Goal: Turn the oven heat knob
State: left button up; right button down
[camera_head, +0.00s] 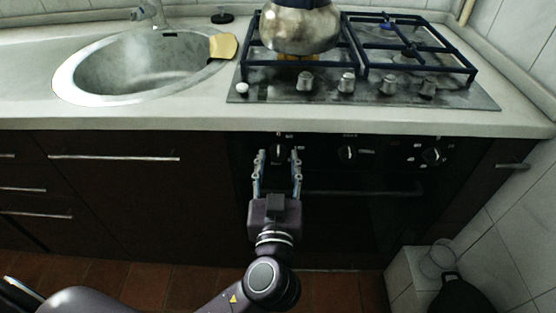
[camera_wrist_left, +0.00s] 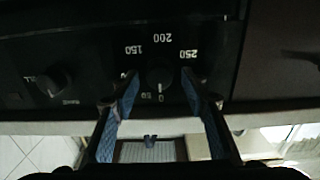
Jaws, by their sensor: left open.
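The oven heat knob (camera_wrist_left: 159,78) is a dark round knob on the black oven panel, with numbers such as 150, 200 and 250 around it in the left wrist view. In the head view the knob (camera_head: 278,150) is the leftmost one on the panel. My left gripper (camera_head: 278,157) is open, with its two fingers on either side of the knob. In the left wrist view the fingertips (camera_wrist_left: 160,88) flank the knob, with a gap on each side. I cannot tell how far the tips reach past its face. My right gripper is not in view.
Two more oven knobs, a middle one (camera_head: 347,152) and a right one (camera_head: 433,155), sit on the same panel. The oven handle (camera_head: 362,192) runs below. Above are the counter edge, a gas hob (camera_head: 385,92) with a pot (camera_head: 300,28), and a sink (camera_head: 150,62) with a sponge.

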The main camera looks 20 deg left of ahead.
pick_arm(q)
jog(key=shift+c, duration=0.6)
grip_shut()
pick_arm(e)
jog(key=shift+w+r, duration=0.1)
pick_arm(q)
jog(key=shift+m, duration=0.3)
jog(key=m+p, duration=0.2)
jog(key=m, duration=0.2)
jog(key=shift+d+m, duration=0.1)
jog(key=shift+m, duration=0.6)
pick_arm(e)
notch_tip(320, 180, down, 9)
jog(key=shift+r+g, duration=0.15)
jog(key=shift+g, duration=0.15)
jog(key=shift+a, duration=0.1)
